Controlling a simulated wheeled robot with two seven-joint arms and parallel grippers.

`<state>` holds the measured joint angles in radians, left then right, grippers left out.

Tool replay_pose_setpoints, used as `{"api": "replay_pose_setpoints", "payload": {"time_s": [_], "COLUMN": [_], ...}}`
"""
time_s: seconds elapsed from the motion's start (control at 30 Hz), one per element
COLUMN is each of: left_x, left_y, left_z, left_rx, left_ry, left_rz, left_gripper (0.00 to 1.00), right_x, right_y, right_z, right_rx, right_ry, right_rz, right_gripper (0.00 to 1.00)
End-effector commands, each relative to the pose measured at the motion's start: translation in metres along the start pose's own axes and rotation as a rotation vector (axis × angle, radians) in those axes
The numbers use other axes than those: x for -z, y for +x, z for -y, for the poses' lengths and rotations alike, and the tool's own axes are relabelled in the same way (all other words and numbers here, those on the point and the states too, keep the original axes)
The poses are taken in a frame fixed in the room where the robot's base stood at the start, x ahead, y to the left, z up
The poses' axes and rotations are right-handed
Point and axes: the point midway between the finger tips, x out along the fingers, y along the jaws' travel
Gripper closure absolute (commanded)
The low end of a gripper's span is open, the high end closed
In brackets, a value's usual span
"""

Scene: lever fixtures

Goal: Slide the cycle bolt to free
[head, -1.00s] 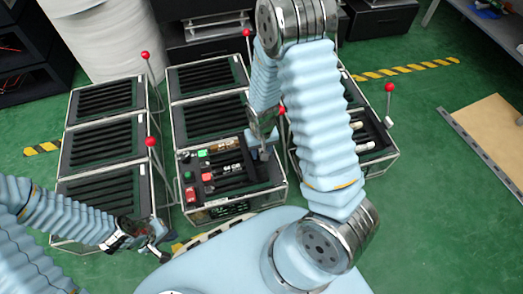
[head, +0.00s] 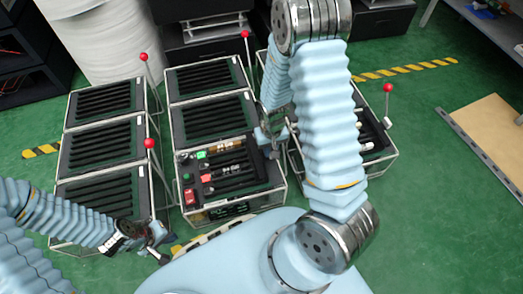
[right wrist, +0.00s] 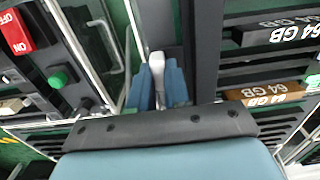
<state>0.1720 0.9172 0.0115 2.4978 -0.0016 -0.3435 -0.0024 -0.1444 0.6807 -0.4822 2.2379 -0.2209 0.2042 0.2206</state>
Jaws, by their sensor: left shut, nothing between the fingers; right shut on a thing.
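A pale rounded handle (right wrist: 157,62), which I take to be the cycle bolt, stands between the two blue fingers of my right gripper (right wrist: 158,88) in the right wrist view. The fingers are shut on it. In the head view my right gripper (head: 271,143) is at the right edge of the middle front box (head: 229,209); the handle cannot be made out there, and my forearm hides part of that area. My left gripper (head: 157,243) is shut and empty, low at the front of the left box column, away from the bolt.
The middle front box carries a red switch (right wrist: 15,32), a green button (right wrist: 58,78) and modules marked "64 GB" (right wrist: 268,93). Red-ball levers (head: 149,143) stand beside the boxes. A right-hand box (head: 376,157) lies partly behind my arm. Green floor is free at right.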

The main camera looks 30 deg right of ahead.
Motion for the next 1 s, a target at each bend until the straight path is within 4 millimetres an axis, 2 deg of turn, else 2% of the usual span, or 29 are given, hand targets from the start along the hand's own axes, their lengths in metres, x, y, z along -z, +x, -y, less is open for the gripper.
{"api": "replay_pose_setpoints", "payload": {"time_s": [0.03,0.13,0.43,0.47,0.6,0.87,1.0], "left_x": [0.0,0.0,0.0,0.0,0.0,0.0,0.0], "left_y": [0.001,0.001,0.001,0.001,0.001,0.0,-0.003], "left_z": [0.0,0.0,0.0,0.0,0.0,0.0,-0.001], "left_rx": [0.0,0.0,0.0,0.0,0.0,0.0,0.0], "left_ry": [0.0,0.0,0.0,0.0,0.0,0.0,0.0], "left_rz": [0.0,0.0,0.0,0.0,0.0,0.0,0.0], "left_gripper": [1.0,1.0,1.0,1.0,1.0,1.0,1.0], "right_x": [0.0,0.0,0.0,0.0,0.0,0.0,0.001], "right_y": [0.0,0.0,0.0,0.0,0.0,0.0,-0.011], "right_z": [-0.009,-0.019,-0.024,-0.024,-0.023,-0.021,-0.021], "right_rx": [0.0,0.0,-0.003,-0.003,-0.002,-0.001,0.0], "right_ry": [0.005,0.003,0.003,0.003,0.003,0.001,0.001], "right_rz": [-0.001,-0.001,0.0,-0.001,-0.001,-0.001,-0.003], "right_gripper": [1.0,1.0,1.0,0.79,0.57,0.57,0.57]}}
